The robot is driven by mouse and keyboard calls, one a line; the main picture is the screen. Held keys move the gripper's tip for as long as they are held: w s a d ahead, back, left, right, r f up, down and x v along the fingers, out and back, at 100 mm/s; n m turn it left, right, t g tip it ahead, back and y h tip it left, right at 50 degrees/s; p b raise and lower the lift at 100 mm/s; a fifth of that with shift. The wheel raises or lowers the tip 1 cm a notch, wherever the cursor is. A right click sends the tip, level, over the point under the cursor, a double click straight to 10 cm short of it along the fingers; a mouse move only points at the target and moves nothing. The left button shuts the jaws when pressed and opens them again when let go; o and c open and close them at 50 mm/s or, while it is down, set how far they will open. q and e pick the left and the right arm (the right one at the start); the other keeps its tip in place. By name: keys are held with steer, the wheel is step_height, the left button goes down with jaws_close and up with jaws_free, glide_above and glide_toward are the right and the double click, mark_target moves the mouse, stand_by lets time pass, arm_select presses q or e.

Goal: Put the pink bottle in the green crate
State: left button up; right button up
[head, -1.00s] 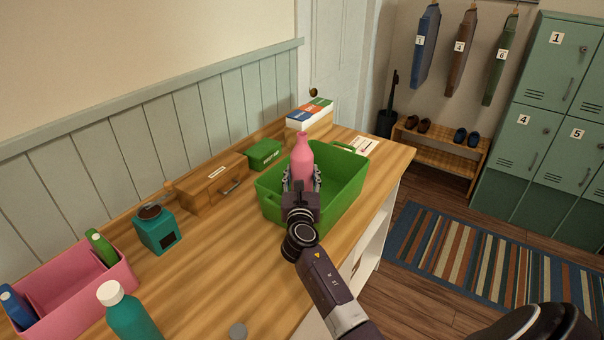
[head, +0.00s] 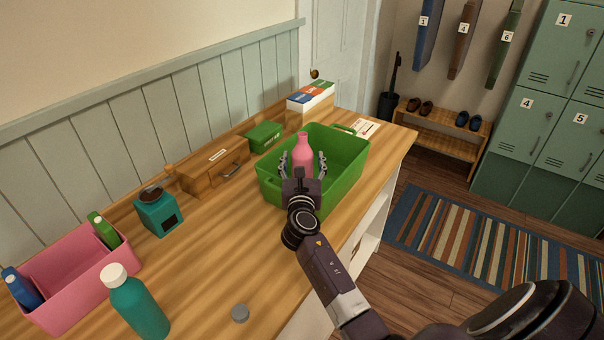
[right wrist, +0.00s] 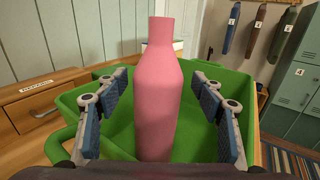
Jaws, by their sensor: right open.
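The pink bottle (head: 303,152) stands upright inside the green crate (head: 345,172) on the wooden counter. It also shows large in the right wrist view (right wrist: 158,95), with the crate's green walls (right wrist: 205,75) around it. My right gripper (head: 303,165) is open, with one finger on each side of the bottle. In the right wrist view a gap shows between each finger pad and the bottle. The bottle's base is hidden by the gripper. My left gripper is not in view.
A teal bottle (head: 138,305), a grey round lid (head: 240,313), a pink bin (head: 75,290), a teal grinder (head: 158,213), a wooden drawer box (head: 213,170) and a small green box (head: 265,137) stand on the counter. A white box (head: 311,103) stands behind the crate.

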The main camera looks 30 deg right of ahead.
steer(key=b+v, duration=0.1)
steer(key=v, duration=0.9)
steer(key=shift+s+r, duration=0.2)
steer(key=shift+r, duration=0.05)
steer(key=shift+a, duration=0.15)
